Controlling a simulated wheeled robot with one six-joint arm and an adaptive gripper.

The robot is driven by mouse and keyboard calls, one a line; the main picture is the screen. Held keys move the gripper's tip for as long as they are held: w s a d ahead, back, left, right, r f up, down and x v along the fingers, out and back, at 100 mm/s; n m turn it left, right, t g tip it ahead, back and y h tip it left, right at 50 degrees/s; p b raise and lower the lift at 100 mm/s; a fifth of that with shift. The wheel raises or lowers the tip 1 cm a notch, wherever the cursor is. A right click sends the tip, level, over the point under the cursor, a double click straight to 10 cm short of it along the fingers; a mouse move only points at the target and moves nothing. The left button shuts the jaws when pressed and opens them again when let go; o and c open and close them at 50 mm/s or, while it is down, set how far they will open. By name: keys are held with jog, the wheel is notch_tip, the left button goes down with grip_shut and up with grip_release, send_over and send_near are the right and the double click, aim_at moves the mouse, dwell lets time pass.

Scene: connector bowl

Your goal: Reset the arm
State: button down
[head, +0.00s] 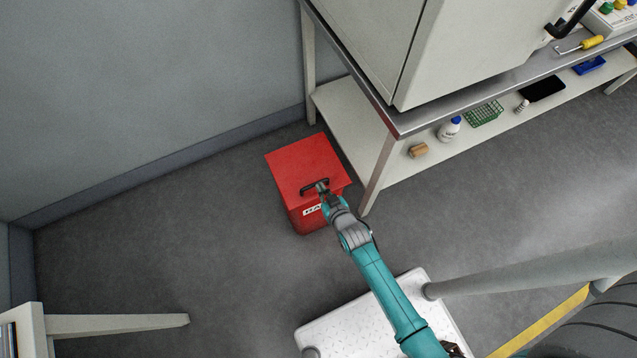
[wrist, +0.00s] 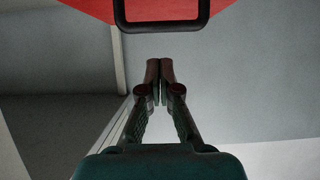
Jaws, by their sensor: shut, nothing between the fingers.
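My gripper (wrist: 160,72) points away from the camera in the wrist view, its two fingers together with nothing between them. In the head view my gripper (head: 321,186) is at the end of my teal arm, over the front part of a red box (head: 303,160). The box stands on the floor and has a black handle (head: 308,188) and a white label, partly hidden by the arm. In the wrist view the black handle (wrist: 162,27) lies at the top edge, beyond the fingertips and apart from them, with the red box (wrist: 160,9) behind it.
A white textured platform (head: 340,335) is under my arm. Floor to the left is clear.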

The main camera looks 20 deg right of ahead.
jog(key=shift+s+f, duration=0.15)
jog(key=shift+s, duration=1.2)
jog(key=shift+s+f, duration=0.15)
jog(key=shift+s, duration=1.15)
jog(key=s+r+t, duration=0.1)
jog(key=s+r, duration=2)
jog(key=s, duration=0.2)
jog(key=s+r+t, duration=0.1)
jog(key=s+r, duration=0.3)
jog(key=r, duration=0.7)
jog(key=shift+s, duration=0.3)
